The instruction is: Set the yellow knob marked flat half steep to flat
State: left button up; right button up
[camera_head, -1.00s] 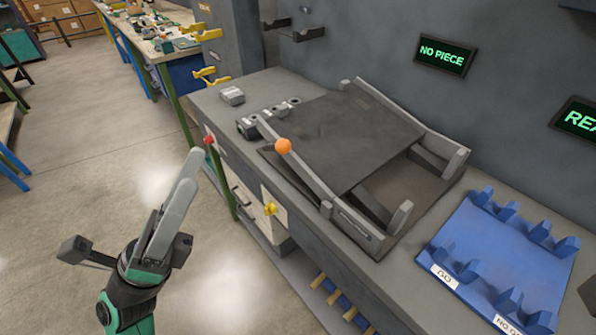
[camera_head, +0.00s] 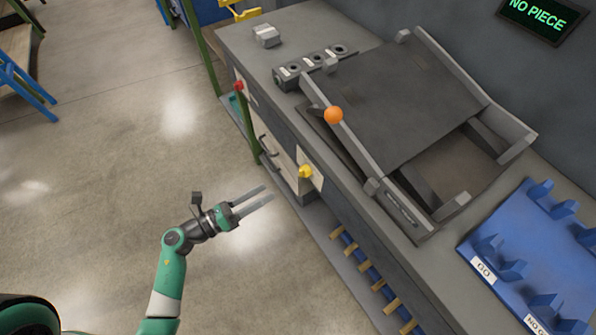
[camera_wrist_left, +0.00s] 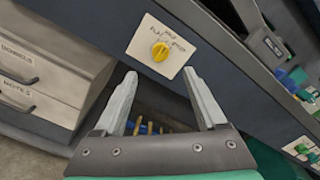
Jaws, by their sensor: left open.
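The yellow knob (camera_head: 305,171) sits on a pale plate on the front face of the grey bench. In the left wrist view the knob (camera_wrist_left: 160,51) shows face-on, with small lettering around its upper side; which mark it points at is too small to tell. My left gripper (camera_head: 268,194) is in front of the bench, to the left of the knob and a little lower in the picture. It is open and empty. In the left wrist view its fingers (camera_wrist_left: 159,73) are apart, with the knob just beyond and between the tips. My right gripper is not in view.
A red knob (camera_head: 239,86) is farther left on the bench front. Drawers (camera_wrist_left: 35,80) lie left of the yellow knob. The floor before the bench is clear.

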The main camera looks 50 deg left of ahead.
aim_at(304, 172)
pick_arm(q)
jog(key=w+d+b, duration=0.1)
jog(key=w+b, duration=0.1)
jog(key=w, duration=0.9)
jog(key=shift+w+d, duration=0.15)
jog(key=shift+d, duration=0.25)
grip_shut()
